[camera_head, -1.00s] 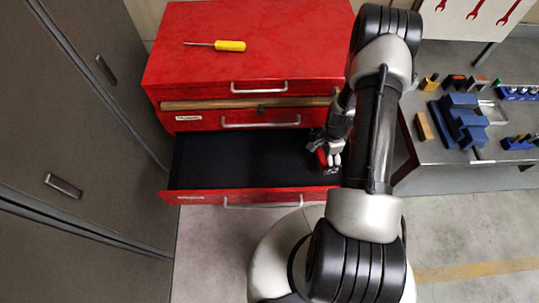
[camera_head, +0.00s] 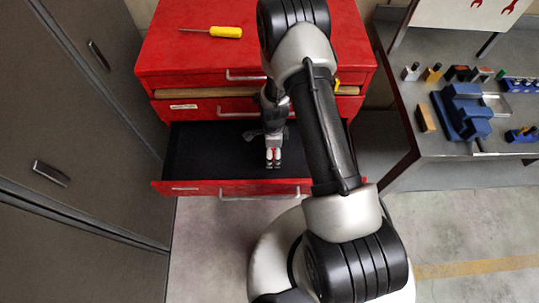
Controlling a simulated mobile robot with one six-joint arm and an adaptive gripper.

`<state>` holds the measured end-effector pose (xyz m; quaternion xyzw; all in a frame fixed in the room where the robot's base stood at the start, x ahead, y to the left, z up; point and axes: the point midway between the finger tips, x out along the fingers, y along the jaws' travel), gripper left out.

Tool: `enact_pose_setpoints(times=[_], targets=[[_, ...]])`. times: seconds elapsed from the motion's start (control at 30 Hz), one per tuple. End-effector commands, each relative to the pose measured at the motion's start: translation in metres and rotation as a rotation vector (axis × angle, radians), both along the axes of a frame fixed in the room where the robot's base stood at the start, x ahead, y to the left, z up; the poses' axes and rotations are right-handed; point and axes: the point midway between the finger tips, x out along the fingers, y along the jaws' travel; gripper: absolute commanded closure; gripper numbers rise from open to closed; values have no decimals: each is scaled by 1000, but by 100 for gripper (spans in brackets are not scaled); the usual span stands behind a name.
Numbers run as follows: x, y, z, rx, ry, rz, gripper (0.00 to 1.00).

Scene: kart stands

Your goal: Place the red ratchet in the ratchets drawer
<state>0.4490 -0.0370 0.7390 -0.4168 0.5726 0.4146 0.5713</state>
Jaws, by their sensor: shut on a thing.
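The lowest open drawer of the red cabinet has a black lining (camera_head: 200,150) and a red front (camera_head: 235,188) with a small label too small to read. My gripper (camera_head: 272,158) points down over the middle of this drawer, its fingers close together. It is shut on the red ratchet, which is mostly hidden by the fingers; small red patches show between them. A grey piece (camera_head: 252,135) sticks out left of the gripper, and I cannot tell whether it belongs to the ratchet. I cannot tell whether the ratchet touches the drawer floor.
A yellow screwdriver (camera_head: 226,32) lies on the red cabinet top (camera_head: 190,55). The drawers above (camera_head: 180,107) overhang the open drawer's back. A grey locker (camera_head: 75,120) stands at the left. A workbench (camera_head: 450,150) with a blue vise (camera_head: 463,108) is at the right. The drawer's left half looks clear.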

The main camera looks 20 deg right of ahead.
Motion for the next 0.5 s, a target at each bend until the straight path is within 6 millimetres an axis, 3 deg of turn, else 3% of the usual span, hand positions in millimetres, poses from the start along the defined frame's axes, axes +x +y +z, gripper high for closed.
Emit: enact_pose_setpoints(times=[0.17,0.4,0.5], targets=[[4,12,-1,0,0,0,44],[3,12,-32,0,1,-1,44],[4,12,-37,0,-1,-1,44]])
